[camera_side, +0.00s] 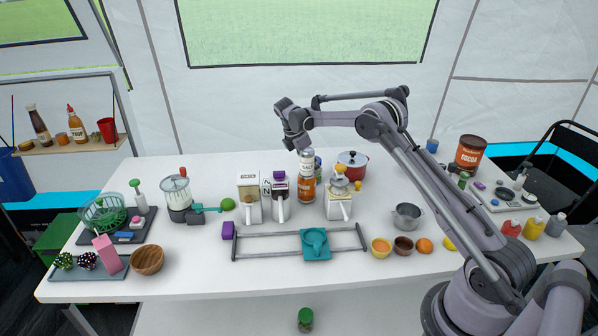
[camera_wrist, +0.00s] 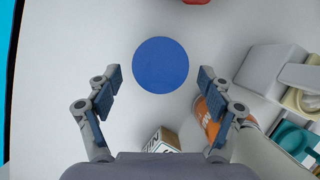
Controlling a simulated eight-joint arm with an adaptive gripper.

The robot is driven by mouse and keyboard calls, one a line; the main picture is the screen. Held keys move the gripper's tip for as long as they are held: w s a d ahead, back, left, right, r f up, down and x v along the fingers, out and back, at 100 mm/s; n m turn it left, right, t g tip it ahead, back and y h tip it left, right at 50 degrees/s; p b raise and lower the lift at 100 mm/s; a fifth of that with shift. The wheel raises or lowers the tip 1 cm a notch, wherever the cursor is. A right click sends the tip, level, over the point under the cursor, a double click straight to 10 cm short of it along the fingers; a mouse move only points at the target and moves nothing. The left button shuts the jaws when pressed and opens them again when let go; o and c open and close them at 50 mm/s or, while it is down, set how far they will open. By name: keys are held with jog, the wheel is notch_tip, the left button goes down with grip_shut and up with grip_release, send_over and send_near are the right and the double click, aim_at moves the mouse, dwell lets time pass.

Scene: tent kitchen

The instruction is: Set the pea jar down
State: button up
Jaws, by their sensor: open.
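My gripper (camera_side: 298,142) is open and empty, over the back middle of the table. In the wrist view its two fingers (camera_wrist: 159,105) stand wide apart. A round blue top (camera_wrist: 160,65) shows ahead of and between them, touching neither finger. It seems to belong to the blue-green jar (camera_side: 318,164) behind the orange bottle (camera_side: 306,190) in the side view. No pea label can be read, so I cannot tell if this is the pea jar. The jar's lower part is hidden. Another jar with a green lid (camera_side: 305,320) shows below the table's front edge.
The orange bottle also shows right of the fingers in the wrist view (camera_wrist: 212,115). A red pot (camera_side: 352,164) stands to the right of the blue-green jar. Boxes and dispensers (camera_side: 248,195) stand to the left. White tabletop is clear left of the blue top (camera_wrist: 75,60).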

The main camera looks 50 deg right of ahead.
jog(key=v, duration=0.7)
jog(key=shift+r, duration=0.3)
